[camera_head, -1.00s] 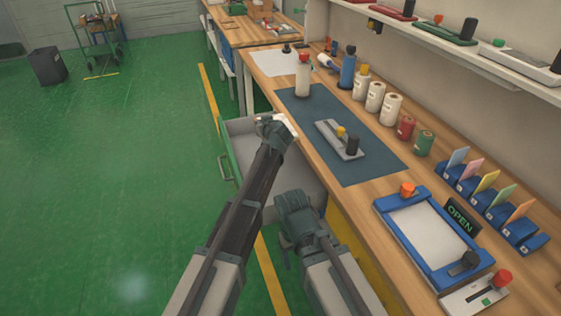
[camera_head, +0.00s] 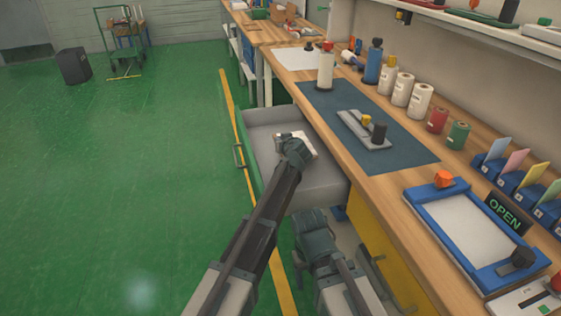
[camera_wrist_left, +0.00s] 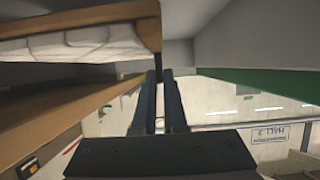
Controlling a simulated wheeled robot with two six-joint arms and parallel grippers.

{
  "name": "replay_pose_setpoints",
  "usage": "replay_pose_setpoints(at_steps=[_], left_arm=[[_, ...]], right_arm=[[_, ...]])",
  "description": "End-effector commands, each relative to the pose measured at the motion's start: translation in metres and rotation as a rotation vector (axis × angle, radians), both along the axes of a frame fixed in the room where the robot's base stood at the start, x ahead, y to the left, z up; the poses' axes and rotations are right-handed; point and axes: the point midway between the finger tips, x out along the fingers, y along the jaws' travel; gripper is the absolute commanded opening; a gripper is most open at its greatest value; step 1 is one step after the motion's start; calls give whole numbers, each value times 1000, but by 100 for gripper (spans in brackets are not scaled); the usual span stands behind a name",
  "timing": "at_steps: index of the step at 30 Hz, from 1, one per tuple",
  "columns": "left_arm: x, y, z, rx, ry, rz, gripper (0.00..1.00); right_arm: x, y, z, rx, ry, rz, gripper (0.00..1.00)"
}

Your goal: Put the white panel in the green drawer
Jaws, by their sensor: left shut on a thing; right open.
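The green drawer (camera_head: 252,165) is pulled out from the bench; its grey inside shows. My left gripper (camera_head: 294,147) is over the open drawer, shut on the white panel (camera_head: 303,141). The panel is partly hidden behind the gripper. Whether the panel touches the drawer floor I cannot tell. My right gripper (camera_head: 312,222) is lower, in front of the bench, open; its fingertips are hidden.
The wooden bench (camera_head: 385,190) runs along the right, with a dark mat (camera_head: 405,150), bottles, rolls and a blue-framed tray (camera_head: 414,197). Yellow drawer fronts (camera_head: 375,235) are below. Green floor (camera_head: 130,200) is clear at left.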

Motion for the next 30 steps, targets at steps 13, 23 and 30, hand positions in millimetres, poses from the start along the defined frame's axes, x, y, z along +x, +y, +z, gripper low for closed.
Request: replay_pose_setpoints(at_steps=[13,23,30], left_arm=[[0,0,-27,0,0,0,0],[0,0,-50,0,0,0,0],[0,0,-49,-1,1,0,29]], right_arm=[[0,0,-27,0,0,0,69],[0,0,-50,0,0,0,69],[0,0,-49,0,0,0,69]])
